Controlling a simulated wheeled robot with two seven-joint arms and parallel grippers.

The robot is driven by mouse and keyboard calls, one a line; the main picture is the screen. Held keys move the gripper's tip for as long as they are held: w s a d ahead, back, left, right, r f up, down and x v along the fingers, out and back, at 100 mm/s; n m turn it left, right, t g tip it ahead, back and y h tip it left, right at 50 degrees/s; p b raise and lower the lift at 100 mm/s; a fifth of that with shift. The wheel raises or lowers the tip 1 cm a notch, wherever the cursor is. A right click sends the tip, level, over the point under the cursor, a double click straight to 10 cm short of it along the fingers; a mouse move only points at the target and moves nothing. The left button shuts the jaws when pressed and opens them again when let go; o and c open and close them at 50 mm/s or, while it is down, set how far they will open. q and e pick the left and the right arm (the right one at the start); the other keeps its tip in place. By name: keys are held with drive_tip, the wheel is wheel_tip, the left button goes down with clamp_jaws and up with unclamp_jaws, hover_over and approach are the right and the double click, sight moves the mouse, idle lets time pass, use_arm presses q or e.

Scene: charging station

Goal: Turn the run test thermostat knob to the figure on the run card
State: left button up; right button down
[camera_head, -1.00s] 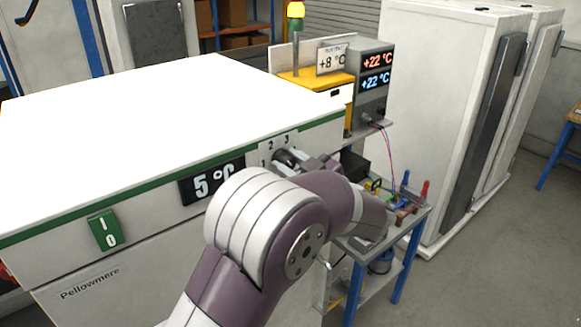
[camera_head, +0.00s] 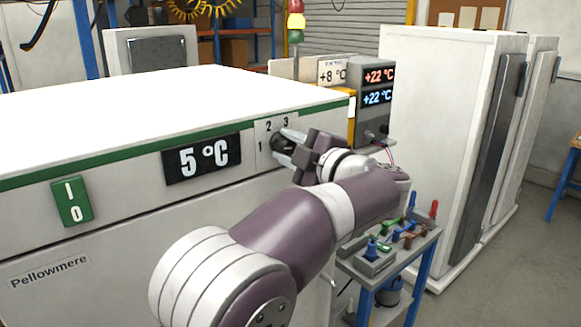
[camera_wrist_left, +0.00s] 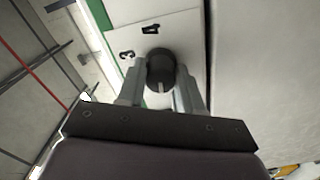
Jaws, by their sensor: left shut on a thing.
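The dark round thermostat knob (camera_head: 282,147) sits on a pale dial plate with figures 1, 2 and 3, on the front of the white cabinet (camera_head: 120,206). My left gripper (camera_head: 288,146) is shut on the knob, a finger on either side. In the left wrist view the knob (camera_wrist_left: 160,66) is between the fingers, and a pale mark on it points down towards the gripper. The run card (camera_head: 332,70) reads +8 °C. The cabinet display (camera_head: 202,158) reads 5 °C. My right gripper is out of view.
A green I/O switch (camera_head: 72,202) is at the cabinet's left. A blue-legged trolley (camera_head: 418,262) with clips and small parts stands close under my arm. A tall white cabinet (camera_head: 440,120) is at the right.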

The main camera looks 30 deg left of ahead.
use_arm(q)
drive_tip(key=shift+n+b, duration=0.9)
drive_tip(key=shift+b, duration=0.1)
drive_tip(key=o, duration=1)
drive_tip(key=shift+s, duration=0.2)
